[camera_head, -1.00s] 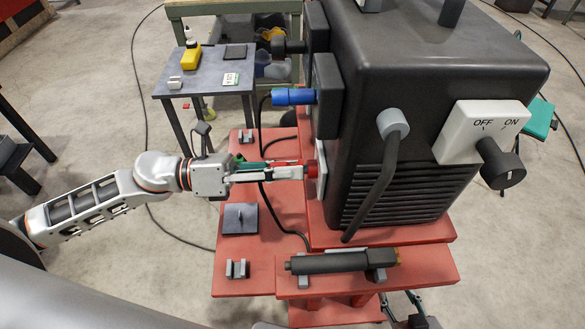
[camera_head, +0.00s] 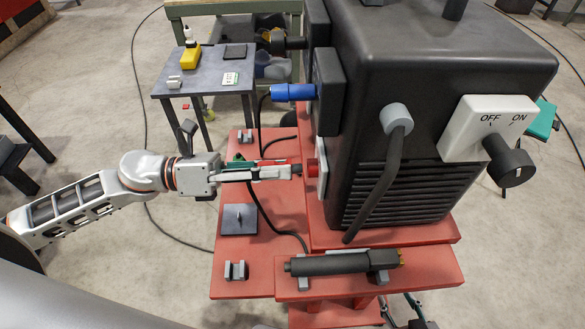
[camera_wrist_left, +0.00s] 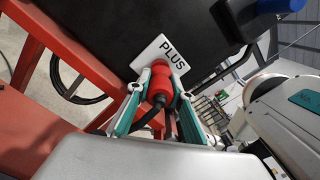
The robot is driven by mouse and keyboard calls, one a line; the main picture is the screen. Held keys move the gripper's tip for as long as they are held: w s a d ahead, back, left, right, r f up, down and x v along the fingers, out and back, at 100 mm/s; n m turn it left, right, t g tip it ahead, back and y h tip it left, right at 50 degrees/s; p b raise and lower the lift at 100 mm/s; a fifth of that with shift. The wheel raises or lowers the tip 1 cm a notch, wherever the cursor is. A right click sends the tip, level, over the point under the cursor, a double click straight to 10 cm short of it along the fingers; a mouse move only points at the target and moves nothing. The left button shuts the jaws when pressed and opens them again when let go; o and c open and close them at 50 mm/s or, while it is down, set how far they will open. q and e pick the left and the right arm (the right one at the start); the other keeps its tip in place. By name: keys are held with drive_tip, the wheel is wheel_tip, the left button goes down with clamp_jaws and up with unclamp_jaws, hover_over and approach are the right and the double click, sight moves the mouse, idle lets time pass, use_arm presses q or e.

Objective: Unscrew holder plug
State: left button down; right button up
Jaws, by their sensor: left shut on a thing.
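The red plug (camera_wrist_left: 160,92) with a black cable sits between the two fingers of my left gripper (camera_wrist_left: 155,95) in the left wrist view. My left gripper (camera_head: 292,170) is shut on it, beside the black machine's left side. A red socket (camera_head: 312,165) is on the white plate there; in the wrist view the socket (camera_wrist_left: 160,67) shows just past the plug, in front of the "PLUS" plate (camera_wrist_left: 160,55). In the head view the fingertips are slightly left of the socket. Whether plug and socket still touch is hard to tell. My right gripper is not in view.
The black machine (camera_head: 450,60) stands on a red bench (camera_head: 225,270). A blue connector (camera_head: 293,92) is plugged in above the gripper. A dark torch-like tool (camera_head: 330,263) lies on the front ledge. A small table (camera_head: 215,75) holds a yellow bottle. Black cables hang over the bench.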

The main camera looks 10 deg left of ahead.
use_arm(q)
drive_tip(key=b+v, duration=0.2)
drive_tip(key=v, duration=0.4)
drive_tip(key=shift+a, duration=0.15)
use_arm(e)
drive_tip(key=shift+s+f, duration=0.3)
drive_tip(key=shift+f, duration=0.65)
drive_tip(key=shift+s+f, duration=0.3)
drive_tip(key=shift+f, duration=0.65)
use_arm(q)
drive_tip(key=m, duration=1.1)
drive_tip(key=shift+m, duration=0.4)
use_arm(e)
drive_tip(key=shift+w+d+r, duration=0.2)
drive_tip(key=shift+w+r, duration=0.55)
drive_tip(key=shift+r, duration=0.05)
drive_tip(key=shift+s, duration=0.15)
